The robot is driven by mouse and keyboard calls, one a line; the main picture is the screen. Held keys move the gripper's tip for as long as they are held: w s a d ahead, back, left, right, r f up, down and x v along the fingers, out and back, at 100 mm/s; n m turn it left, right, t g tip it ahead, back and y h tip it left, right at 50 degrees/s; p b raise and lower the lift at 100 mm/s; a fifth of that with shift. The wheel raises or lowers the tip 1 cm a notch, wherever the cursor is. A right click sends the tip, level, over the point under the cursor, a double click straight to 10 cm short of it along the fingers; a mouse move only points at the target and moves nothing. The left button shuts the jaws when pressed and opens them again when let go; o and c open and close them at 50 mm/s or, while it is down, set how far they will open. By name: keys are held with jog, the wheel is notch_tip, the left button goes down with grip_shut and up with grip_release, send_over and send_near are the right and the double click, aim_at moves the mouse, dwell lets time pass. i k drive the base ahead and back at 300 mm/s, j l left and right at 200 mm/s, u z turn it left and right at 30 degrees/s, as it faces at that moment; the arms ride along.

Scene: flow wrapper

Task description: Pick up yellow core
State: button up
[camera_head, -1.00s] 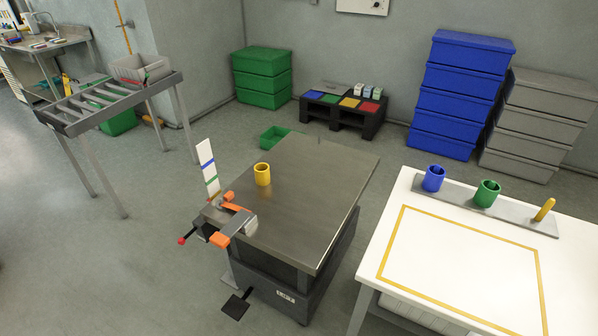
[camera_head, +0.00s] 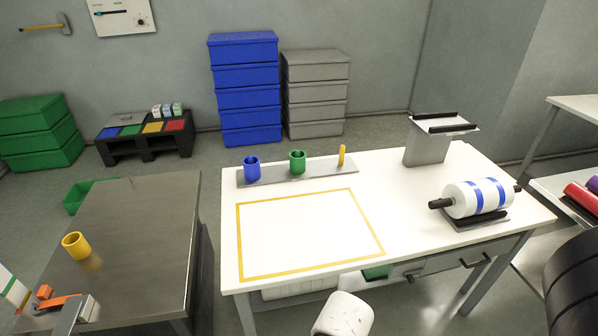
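The yellow core (camera_head: 76,245) is a short hollow cylinder with an open top. It stands upright on the metal-topped table (camera_head: 140,235) at the left of the head view, near the table's left edge. Nothing touches it. A yellow peg (camera_head: 341,155) stands at the right end of the grey rack on the white table.
Blue (camera_head: 252,169) and green (camera_head: 297,162) cores stand on the grey rack (camera_head: 272,173). The white table (camera_head: 410,200) bears a yellow-outlined area and a white roll with blue bands (camera_head: 478,197). An orange clamp (camera_head: 58,300) sits before the yellow core. A gap separates both tables.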

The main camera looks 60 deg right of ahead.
aim_at(77, 247)
jog(key=i+j+u, duration=0.3)
jog(key=i, duration=0.85)
jog(key=i+l+u, duration=0.15)
jog(key=i+u, duration=0.15)
jog(key=i, duration=0.85)
